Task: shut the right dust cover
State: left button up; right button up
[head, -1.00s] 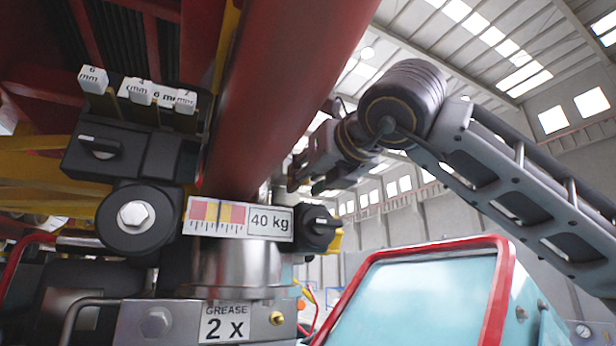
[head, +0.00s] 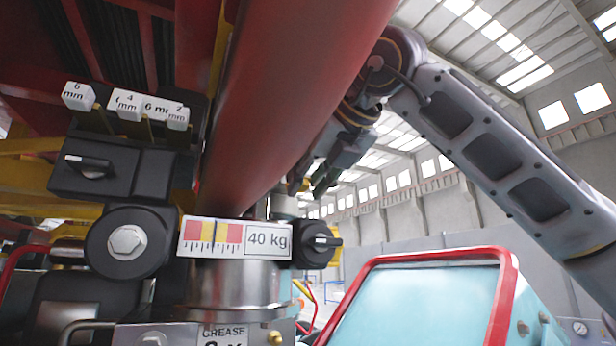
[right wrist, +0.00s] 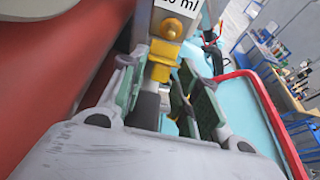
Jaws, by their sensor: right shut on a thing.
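My right gripper (head: 308,183) reaches in behind the red column (head: 290,90), which partly hides it. I cannot tell for sure whether this part is the right dust cover. A black knob (head: 314,243) with a small yellow piece behind it is below the gripper in the head view. My left gripper is not in view.
A metal collar with a 40 kg scale plate (head: 235,238) is at the column's foot. A black block with white mm tags (head: 125,160) stands left. A red-framed light-blue panel (head: 415,300) is at the lower right. Open hall lies beyond.

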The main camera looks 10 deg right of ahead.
jog(key=shift+r+g+h, duration=0.4)
jog(key=shift+r+g, duration=0.35)
jog(key=shift+g, duration=0.55)
jog(key=shift+r+g, duration=0.2)
jog(key=shift+g, duration=0.1)
jog(key=o, duration=0.7)
jog(key=v, duration=1.2)
jog(key=shift+w+a, duration=0.1)
